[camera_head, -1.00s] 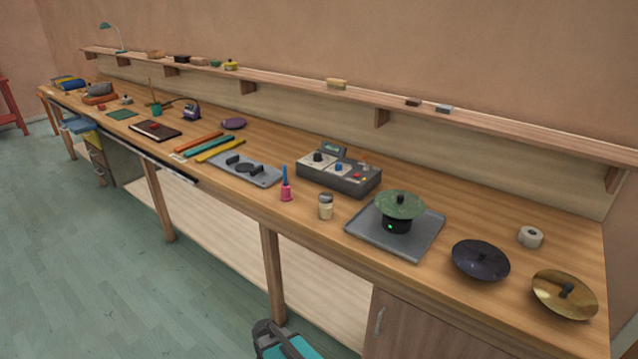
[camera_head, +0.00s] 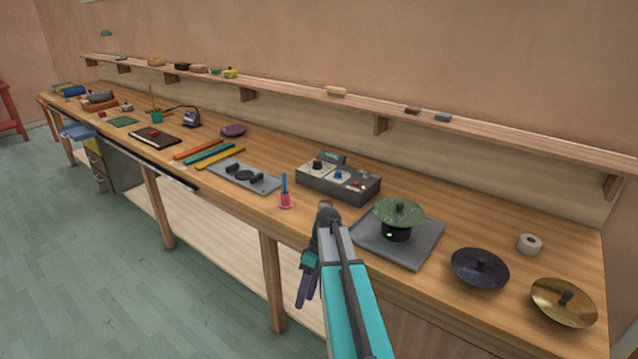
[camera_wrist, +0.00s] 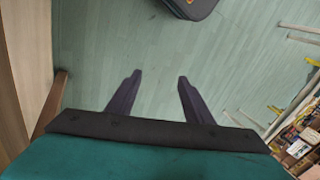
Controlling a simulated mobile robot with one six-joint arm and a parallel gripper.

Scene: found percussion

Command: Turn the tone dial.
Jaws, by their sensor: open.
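A grey control box (camera_head: 338,183) stands on the workbench, right of centre in the head view. Its top carries a black knob (camera_head: 318,165) on a pale plate, a blue knob (camera_head: 338,175), small coloured buttons and a little raised display. I cannot tell from the pictures which knob is the tone dial. My gripper (camera_head: 305,292) hangs in front of the bench edge, below and nearer than the box, fingers pointing down. In the wrist view, my gripper (camera_wrist: 158,76) is open and empty over the floor. The control box is out of the wrist view.
A pink-and-blue handled thing (camera_head: 285,192) stands left of my arm. A green cymbal (camera_head: 398,212) on a black base sits on a grey plate (camera_head: 425,246). A dark cymbal (camera_head: 480,268) and a brass one (camera_head: 564,302) lie farther right. A shelf (camera_head: 290,85) runs behind.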

